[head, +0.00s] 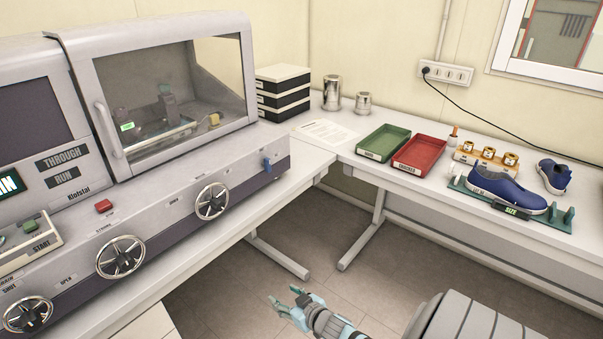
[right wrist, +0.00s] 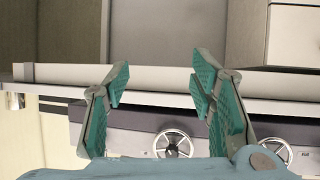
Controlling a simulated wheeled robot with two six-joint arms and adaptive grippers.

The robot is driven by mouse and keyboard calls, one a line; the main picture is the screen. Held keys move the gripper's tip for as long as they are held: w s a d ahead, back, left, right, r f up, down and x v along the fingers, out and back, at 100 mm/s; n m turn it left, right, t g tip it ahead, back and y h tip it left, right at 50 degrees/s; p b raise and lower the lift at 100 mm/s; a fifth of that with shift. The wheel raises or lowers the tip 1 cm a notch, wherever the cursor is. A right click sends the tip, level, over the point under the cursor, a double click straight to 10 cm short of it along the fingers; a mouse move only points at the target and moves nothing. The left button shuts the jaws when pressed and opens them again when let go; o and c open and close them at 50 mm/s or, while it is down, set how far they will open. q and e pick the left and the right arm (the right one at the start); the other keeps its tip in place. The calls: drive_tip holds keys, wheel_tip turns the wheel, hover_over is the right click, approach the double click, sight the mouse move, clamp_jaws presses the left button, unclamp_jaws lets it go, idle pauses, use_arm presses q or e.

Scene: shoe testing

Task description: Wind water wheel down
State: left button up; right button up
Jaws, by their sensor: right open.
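Three spoked metal handwheels sit on the front of the grey machine (head: 160,215): a left wheel (head: 28,314), a middle wheel (head: 120,257) and a right wheel (head: 211,202). Their labels are mostly too small to read, so I cannot tell which is the water wheel. My right gripper (head: 284,295) is open and empty at the bottom middle, over the floor and apart from the wheels. In the right wrist view its teal fingers (right wrist: 158,75) are spread, with one wheel (right wrist: 173,144) beyond them and another (right wrist: 278,150) partly hidden at right. My left gripper is out of view.
A glass-fronted chamber (head: 170,90) tops the machine. The side bench holds a green tray (head: 384,142), a red tray (head: 420,152) and a blue shoe (head: 508,190). The floor between the benches is clear.

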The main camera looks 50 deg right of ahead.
drive_tip(key=s+a+f+g, duration=0.1)
drive_tip(key=s+f+g, duration=0.1)
drive_tip(key=s+f, duration=0.5)
drive_tip(key=shift+a+f+g, duration=0.2)
drive_tip(key=shift+f+g, duration=0.1)
drive_tip(key=shift+f, duration=0.35)
